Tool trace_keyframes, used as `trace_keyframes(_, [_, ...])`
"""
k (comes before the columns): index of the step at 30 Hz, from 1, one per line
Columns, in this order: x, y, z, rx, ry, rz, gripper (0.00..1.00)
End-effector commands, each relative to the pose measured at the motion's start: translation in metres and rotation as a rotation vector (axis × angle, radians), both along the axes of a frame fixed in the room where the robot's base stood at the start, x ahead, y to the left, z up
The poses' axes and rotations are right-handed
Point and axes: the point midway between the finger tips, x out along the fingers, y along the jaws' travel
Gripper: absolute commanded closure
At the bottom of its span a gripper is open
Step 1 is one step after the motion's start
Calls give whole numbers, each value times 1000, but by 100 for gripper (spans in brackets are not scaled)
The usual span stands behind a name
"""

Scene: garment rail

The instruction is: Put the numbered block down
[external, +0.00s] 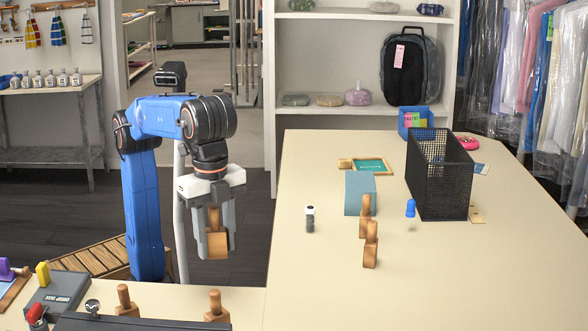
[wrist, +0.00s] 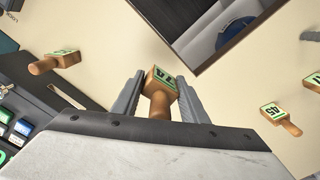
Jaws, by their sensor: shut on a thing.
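My gripper (external: 215,238) is shut on a wooden numbered block (external: 216,246) with a peg-like handle. The block hangs between the fingers, raised, in front of the dark floor in the external view. In the wrist view, my gripper (wrist: 160,95) has a finger on each side of the block (wrist: 158,104). Its green-and-white number label (wrist: 162,76) faces the camera, but the digits are hard to read. I cannot tell how high it is above the surface below.
Similar wooden blocks stand on the front counter (external: 216,306) and on the beige table (external: 371,244). The table's near right part is clear.

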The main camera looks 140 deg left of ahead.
Motion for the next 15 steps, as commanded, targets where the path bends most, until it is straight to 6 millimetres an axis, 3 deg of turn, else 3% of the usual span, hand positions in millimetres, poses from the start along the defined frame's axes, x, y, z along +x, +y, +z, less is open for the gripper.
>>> trace_keyframes(1, [-2,-15,0,0,0,-36,89])
trace_keyframes(6, [-10,-52,0,0,0,-125,89])
trace_keyframes(15, [-16,-75,0,0,0,-184,89])
